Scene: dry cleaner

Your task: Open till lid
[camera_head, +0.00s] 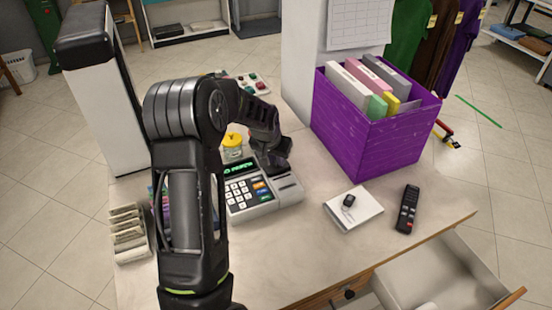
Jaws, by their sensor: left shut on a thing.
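The till (288,192) is a light grey cash register with a keypad and a small green-lit display. It stands on the counter in the middle of the head view. My left arm reaches over it from the lower left. My left gripper (277,168) points down at the back right part of the till, shut on the till lid. The fingertips and most of the lid are hidden by the gripper, so how far the lid stands up cannot be seen. My right gripper is not in view.
A purple box (368,140) of folders stands right of the till. A white box (353,212) with a small black item and a dark remote (407,209) lie in front. An open drawer (440,285) juts out at lower right. A yellow-lidded jar (232,148) stands behind the till.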

